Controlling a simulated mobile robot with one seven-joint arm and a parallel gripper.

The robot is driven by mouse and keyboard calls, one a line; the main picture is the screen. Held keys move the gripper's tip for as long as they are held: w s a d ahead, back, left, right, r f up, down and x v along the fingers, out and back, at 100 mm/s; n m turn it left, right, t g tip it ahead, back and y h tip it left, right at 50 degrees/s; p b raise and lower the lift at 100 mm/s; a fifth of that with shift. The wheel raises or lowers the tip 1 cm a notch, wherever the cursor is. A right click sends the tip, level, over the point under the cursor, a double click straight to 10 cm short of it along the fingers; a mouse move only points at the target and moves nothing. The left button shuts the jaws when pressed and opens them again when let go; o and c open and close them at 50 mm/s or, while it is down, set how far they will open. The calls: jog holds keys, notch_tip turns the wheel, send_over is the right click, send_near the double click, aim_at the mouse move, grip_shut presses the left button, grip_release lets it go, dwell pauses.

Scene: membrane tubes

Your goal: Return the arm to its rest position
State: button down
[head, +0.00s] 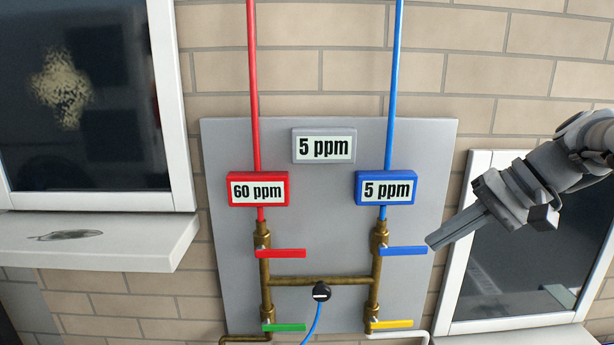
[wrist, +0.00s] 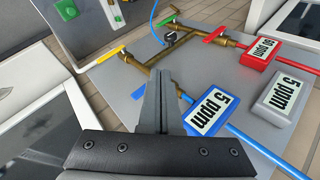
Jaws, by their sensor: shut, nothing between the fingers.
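My gripper (head: 432,243) is shut and empty, in front of the panel's right edge, with its fingertips close to the right end of the blue valve handle (head: 404,251) in the head view. I cannot tell whether they touch. In the wrist view my gripper (wrist: 156,75) points toward the brass pipes, and the blue handle (wrist: 140,92) shows just left of its fingers. My arm (head: 575,155) reaches in from the right, in front of the right window.
A grey panel (head: 225,150) on the brick wall carries red (head: 281,253), green (head: 284,327) and yellow (head: 391,324) handles. The displays read 60 ppm (head: 257,190), 5 ppm (head: 386,188) and 5 ppm (head: 323,147). A window sill (head: 110,245) juts out at left.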

jog(key=s+a+f+n+h, duration=0.1)
jog(key=s+a+f+h, duration=0.1)
jog(key=s, duration=0.3)
jog(key=s+a+f+n+t+h, duration=0.1)
jog(key=s+a+f+n+h, duration=0.1)
jog(key=s, duration=0.3)
jog(key=s+a+f+n+t+h+p, duration=0.1)
jog(key=s+a+f+h, duration=0.2)
jog(key=s+a+f, duration=0.1)
jog(key=shift+s+f+h, duration=0.3)
jog(key=shift+s, duration=0.2)
dwell(0.9)
